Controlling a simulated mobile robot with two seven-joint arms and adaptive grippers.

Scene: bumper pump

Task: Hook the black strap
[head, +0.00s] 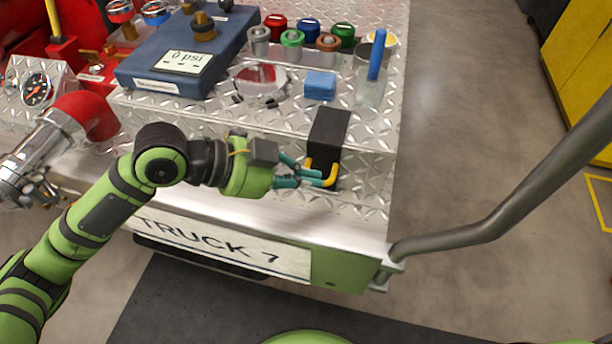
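The black strap (329,128) lies over the edge of the truck's diamond-plate deck, right of centre, and hangs down its front face. A yellow hook-like piece (331,178) shows at its lower end. My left gripper (312,175) reaches in from the left, with its teal fingers at the yellow piece, overlapping it in the picture. I cannot tell whether the fingers are closed on it or only beside it. My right gripper is not in view.
A blue box with a psi display (181,62), a blue block (320,85), a clear cup (371,91) and several coloured caps sit on the deck. A grey rail (480,225) runs along the right. A red elbow pipe (89,115) stands at left. Open floor lies right.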

